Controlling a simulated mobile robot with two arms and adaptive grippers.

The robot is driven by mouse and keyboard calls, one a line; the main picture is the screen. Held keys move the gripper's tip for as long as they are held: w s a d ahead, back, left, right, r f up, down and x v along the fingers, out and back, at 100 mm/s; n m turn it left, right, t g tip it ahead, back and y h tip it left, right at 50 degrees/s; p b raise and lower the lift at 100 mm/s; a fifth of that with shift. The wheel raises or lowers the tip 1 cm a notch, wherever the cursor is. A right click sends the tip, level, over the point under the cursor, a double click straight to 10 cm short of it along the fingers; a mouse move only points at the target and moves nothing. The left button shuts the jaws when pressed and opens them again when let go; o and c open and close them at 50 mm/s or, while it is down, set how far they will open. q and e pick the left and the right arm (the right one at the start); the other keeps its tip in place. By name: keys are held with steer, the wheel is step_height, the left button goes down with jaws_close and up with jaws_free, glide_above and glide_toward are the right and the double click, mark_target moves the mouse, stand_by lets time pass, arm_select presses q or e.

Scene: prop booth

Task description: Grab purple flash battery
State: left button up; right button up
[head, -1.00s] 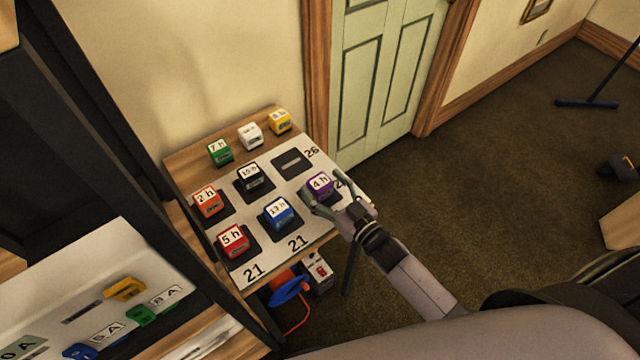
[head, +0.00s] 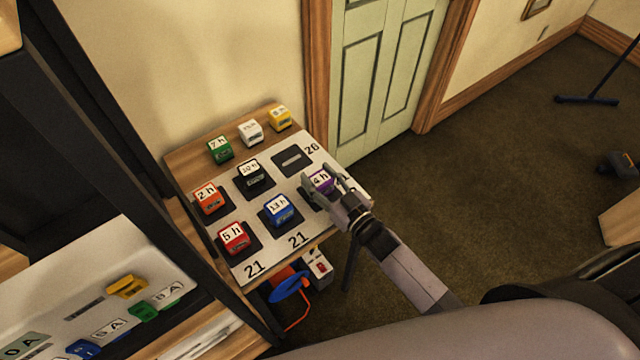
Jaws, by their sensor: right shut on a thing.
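The purple flash battery (head: 320,181), with a white top label reading "4 h", sits at the right side of the white charging board (head: 272,262) on the small table. My right gripper (head: 328,186) reaches in from the lower right. Its fingers are around the purple battery and shut on it, hiding part of its sides and its slot. I cannot tell whether the battery is lifted off the board. My left gripper is not in view.
Blue (head: 279,210), black (head: 250,173), red (head: 234,237) and orange (head: 207,198) batteries stand close by on the board. Green (head: 220,149), white (head: 250,132) and yellow (head: 279,118) ones stand behind. One black slot (head: 292,160) is empty. A dark shelf post (head: 150,190) rises at left.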

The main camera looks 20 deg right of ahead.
steer(key=c, duration=0.5)
steer(key=shift+r, duration=0.1)
steer(key=shift+c, duration=0.4)
